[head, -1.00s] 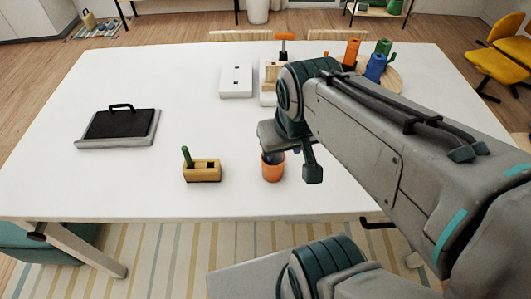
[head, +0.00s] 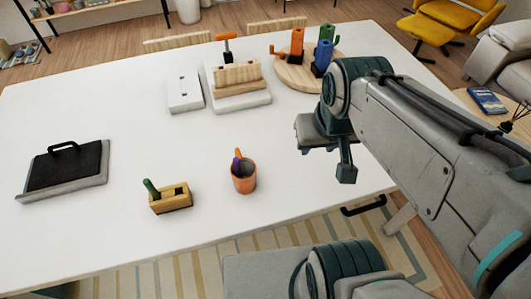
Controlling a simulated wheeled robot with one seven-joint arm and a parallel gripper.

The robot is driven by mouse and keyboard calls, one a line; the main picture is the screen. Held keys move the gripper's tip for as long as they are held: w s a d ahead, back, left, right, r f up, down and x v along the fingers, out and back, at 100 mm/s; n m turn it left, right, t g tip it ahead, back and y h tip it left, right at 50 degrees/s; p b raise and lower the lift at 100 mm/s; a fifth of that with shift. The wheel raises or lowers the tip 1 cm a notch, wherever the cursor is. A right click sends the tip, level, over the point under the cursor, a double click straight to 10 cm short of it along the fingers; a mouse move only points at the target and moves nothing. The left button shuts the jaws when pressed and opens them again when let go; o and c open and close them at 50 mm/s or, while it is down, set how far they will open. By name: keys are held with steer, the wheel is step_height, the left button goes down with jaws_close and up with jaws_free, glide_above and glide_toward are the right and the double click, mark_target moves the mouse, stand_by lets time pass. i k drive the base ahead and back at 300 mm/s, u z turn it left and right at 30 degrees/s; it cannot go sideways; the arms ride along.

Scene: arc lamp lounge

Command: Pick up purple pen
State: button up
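An orange cup (head: 243,182) stands upright on the white table, near its front edge. A purple pen (head: 237,166) leans inside it, with only its upper part showing. An orange piece (head: 238,153) sticks up beside the pen, and the two overlap. My gripper (head: 330,160) is to the right of the cup, apart from it and above the table. One dark finger hangs at the right end of its palm. The other is mostly hidden, but the fingers look spread, with nothing seen between them.
A wooden block holder (head: 171,203) with a green piece stands left of the cup. A black-topped tray (head: 62,173) lies far left. White plates, wooden blocks and a round board (head: 292,77) with coloured cylinders stand at the back. The middle of the table (head: 130,130) is clear.

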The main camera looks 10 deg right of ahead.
mark_target(237, 160)
steer(key=z, duration=0.35)
steer(key=k, duration=0.95)
steer(key=u, duration=0.7)
steer(key=i, duration=0.5)
steer(key=z, duration=0.05)
